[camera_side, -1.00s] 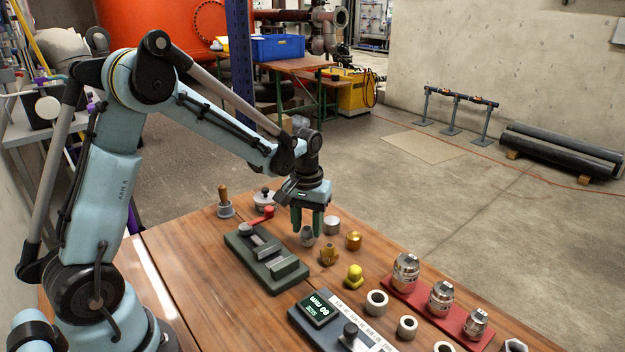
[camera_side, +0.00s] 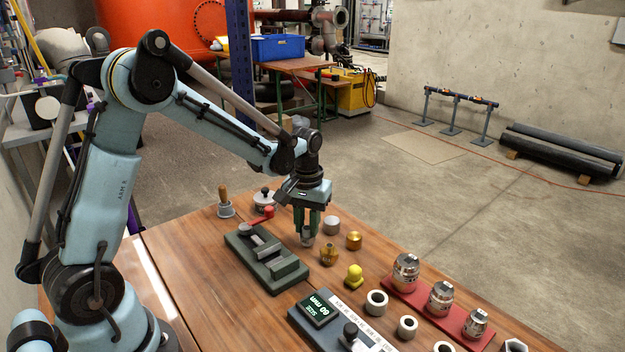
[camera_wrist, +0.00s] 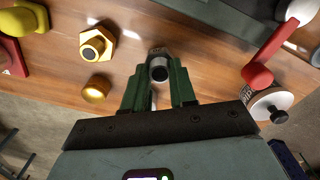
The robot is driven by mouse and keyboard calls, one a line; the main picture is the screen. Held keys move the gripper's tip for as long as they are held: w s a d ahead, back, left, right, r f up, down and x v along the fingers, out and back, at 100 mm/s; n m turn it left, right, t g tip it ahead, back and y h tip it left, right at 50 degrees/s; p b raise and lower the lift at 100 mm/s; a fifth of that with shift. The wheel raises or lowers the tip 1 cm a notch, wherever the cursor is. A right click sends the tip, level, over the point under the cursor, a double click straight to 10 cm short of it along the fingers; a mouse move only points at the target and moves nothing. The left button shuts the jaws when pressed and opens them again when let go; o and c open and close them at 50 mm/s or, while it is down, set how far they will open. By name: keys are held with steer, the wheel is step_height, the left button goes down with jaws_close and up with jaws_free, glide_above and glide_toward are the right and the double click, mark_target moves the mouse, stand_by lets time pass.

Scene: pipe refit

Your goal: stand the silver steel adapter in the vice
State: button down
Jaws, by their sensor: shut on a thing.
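The silver steel adapter (camera_side: 307,241) stands upright on the wooden table, just right of the vice. My gripper (camera_side: 307,232) points straight down and is shut on the adapter, its green fingers on either side of the upper part.
A brass hex fitting (camera_side: 329,254), a grey cap (camera_side: 332,225), a brass cap (camera_side: 354,240) and a yellow plug (camera_side: 353,277) stand close right of my gripper. A white tin (camera_side: 264,201) stands behind the vice. A red tray (camera_side: 459,325) with steel fittings and a gauge (camera_side: 320,309) are nearer the front.

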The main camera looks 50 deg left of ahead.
steer(key=shift+r, duration=0.15)
steer(key=shift+r, duration=1.3)
steer(key=shift+r, duration=0.15)
steer(key=shift+r, duration=1.1)
steer(key=s+d+r, duration=0.3)
steer(key=s+r, duration=0.1)
steer(key=s, duration=0.6)
steer(key=shift+s+f, duration=0.15)
steer(key=shift+f, duration=0.8)
steer(key=shift+s+f, duration=0.1)
steer(key=shift+f, duration=0.8)
